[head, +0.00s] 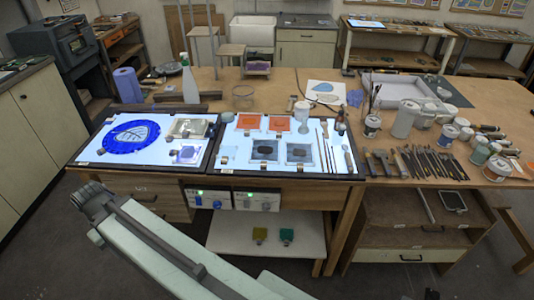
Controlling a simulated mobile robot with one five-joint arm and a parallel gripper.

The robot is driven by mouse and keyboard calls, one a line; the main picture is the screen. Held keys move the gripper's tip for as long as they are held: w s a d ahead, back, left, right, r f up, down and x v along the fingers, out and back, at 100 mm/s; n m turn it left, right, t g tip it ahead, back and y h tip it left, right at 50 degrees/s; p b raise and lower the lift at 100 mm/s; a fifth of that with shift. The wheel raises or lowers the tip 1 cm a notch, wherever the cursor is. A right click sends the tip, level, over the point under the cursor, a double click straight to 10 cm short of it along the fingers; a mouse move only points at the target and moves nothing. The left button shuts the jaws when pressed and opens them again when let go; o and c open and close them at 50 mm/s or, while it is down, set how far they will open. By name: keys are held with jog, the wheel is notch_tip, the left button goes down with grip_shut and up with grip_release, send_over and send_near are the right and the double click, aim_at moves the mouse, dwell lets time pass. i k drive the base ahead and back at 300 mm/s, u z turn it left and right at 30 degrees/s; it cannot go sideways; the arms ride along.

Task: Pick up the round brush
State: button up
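Several thin, dark brushes (325,150) lie side by side near the right end of the right light panel (225,165). They are too small for me to tell which one has a round tip. A paler, wider tool (348,160) lies just right of them. My gripper (88,196) is at the left, in front of the table and low, far from the brushes. No object shows in it, and its fingers are too small and dark to tell whether they are apart.
The left light panel (85,155) holds a round blue glass piece (131,136). Orange and dark glass squares lie on the right panel. Jars (404,120) and a row of tools (430,163) crowd the wooden table's (285,84) right side. Grey floor lies clear at left.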

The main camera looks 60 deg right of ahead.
aim_at(481, 127)
jog(key=z, duration=1)
